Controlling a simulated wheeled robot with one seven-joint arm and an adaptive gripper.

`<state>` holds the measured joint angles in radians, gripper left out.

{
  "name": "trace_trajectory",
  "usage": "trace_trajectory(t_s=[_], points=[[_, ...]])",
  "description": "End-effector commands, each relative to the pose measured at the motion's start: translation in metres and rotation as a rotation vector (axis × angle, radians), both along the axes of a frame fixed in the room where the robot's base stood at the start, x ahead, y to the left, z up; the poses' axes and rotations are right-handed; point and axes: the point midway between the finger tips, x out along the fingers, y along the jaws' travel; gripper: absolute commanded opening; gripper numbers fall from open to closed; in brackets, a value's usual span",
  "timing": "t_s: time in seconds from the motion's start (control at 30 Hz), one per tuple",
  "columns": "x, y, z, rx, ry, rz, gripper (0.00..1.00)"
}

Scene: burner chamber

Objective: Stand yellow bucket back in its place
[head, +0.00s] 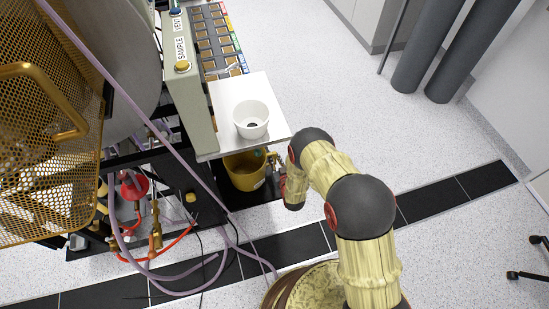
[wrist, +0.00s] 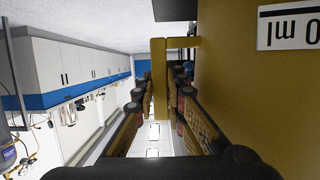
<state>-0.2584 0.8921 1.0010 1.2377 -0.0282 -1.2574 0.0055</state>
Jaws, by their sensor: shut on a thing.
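The yellow bucket (head: 245,177) is beneath the edge of a white shelf in the head view, which hides part of its top. Its wall fills the right of the wrist view (wrist: 235,110), with an upside-down white label. My gripper (head: 277,163) is at the bucket's right side. In the wrist view my gripper (wrist: 160,85) is shut on a yellow bar-like handle standing off the bucket wall. The bucket looks upright over a dark base; I cannot tell whether it touches it.
A white cup (head: 251,119) stands on the white shelf (head: 222,99) just above the bucket. Red and purple hoses (head: 165,250) and a valve assembly lie to the left. A perforated yellow guard (head: 45,150) is at far left. The speckled floor to the right is open.

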Motion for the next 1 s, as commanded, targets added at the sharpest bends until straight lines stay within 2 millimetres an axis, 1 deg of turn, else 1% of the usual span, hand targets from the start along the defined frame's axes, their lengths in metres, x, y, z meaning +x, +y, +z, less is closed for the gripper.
trace_trajectory(t_s=[0.27,0.3,0.63,0.87,1.0], points=[[0.0004,0.0001,-0.0048,0.001,-0.001,0.0,0.0],[0.0005,0.0002,-0.0044,0.001,-0.002,0.0,0.15],[0.0,0.0,-0.0047,0.0,0.0,0.0,0.33],[-0.0008,-0.0002,-0.0057,-0.001,0.002,0.0,0.34],[-0.0007,-0.0002,-0.0055,-0.001,0.002,0.0,0.42]])
